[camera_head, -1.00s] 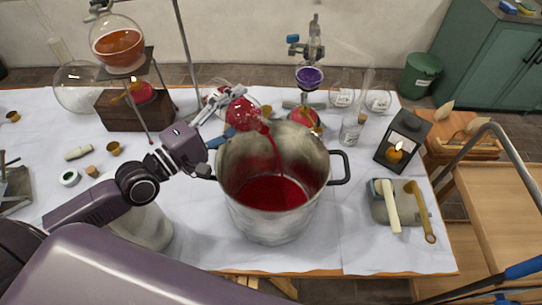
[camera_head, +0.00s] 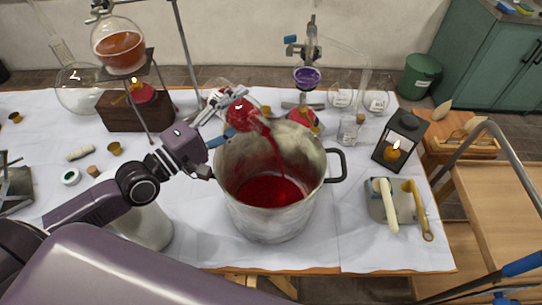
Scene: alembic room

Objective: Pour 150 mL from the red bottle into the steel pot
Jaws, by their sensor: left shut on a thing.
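The steel pot (camera_head: 268,218) stands upright in the middle of the white-covered table, with red liquid (camera_head: 268,189) across its bottom. My left gripper (camera_head: 232,107) is shut on the red bottle (camera_head: 243,114), a round glass flask. The bottle is tilted above the pot's far left rim, its mouth toward the pot's inside. A red stream (camera_head: 275,152) runs from the mouth down into the pot. Red liquid still shows inside the bottle. The fingertips are partly hidden by the bottle and the wrist. My right gripper is not in view.
A burner stand (camera_head: 150,62) holding an orange flask is at the back left. A purple-liquid funnel (camera_head: 307,77) stands behind the pot. Table between pot and lantern is mostly clear.

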